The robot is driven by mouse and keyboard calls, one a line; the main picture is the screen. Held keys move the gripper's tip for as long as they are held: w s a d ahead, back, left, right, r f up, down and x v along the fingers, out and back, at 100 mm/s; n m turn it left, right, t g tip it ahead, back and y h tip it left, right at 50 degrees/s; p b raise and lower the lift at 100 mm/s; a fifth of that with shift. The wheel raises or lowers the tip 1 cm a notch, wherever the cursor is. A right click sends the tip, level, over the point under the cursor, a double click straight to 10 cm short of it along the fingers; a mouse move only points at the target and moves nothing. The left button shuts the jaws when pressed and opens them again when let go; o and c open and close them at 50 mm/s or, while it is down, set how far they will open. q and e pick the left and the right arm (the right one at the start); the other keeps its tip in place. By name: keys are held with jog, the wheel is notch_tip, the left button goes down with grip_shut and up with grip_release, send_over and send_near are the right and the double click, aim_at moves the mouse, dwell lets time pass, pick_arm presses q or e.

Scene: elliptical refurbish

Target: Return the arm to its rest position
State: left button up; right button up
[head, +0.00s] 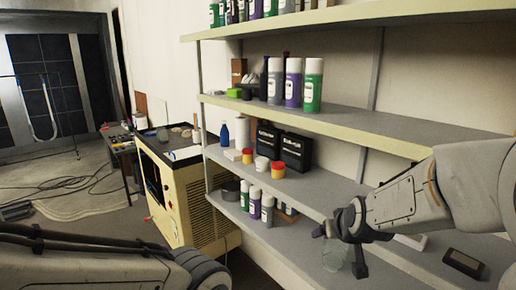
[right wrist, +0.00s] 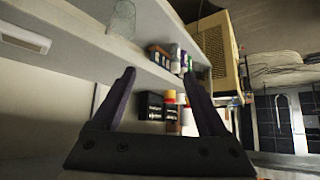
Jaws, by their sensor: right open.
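My right arm comes in from the right in the head view. Its gripper (head: 340,250) is open over the lower shelf. A clear glass (head: 333,258) shows just behind and below the fingers. In the right wrist view the glass (right wrist: 122,18) stands on a shelf at the top left, apart from the fingers. The two dark fingers of the right gripper (right wrist: 160,80) are spread with nothing between them. My left arm (head: 90,262) lies across the lower left of the head view; its fingers are not visible.
A shelving unit (head: 400,140) fills the right side, holding spray cans (head: 292,82), black boxes (head: 296,151) and small jars (head: 262,164). A dark-topped box (head: 464,262) lies at the lower right. A yellow cabinet (head: 178,195) stands left of the shelves. Cables (head: 75,180) lie on the floor.

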jog(key=s+f+g, duration=0.3)
jog(key=s+f, duration=0.2)
jog(key=s, duration=0.3)
jog(key=s+f+g, duration=0.3)
jog(key=s+f, duration=0.2)
jog(key=s, duration=0.2)
jog(key=s+a+n+g+b, duration=0.2)
jog(key=s+a+n+b, duration=0.4)
jog(key=s+a, duration=0.7)
jog(key=shift+s+f+n+g+y+b, duration=0.3)
jog(key=shift+s+f+n+y+b, duration=0.1)
jog(key=shift+s+n, duration=0.25)
jog(key=shift+a, duration=0.1)
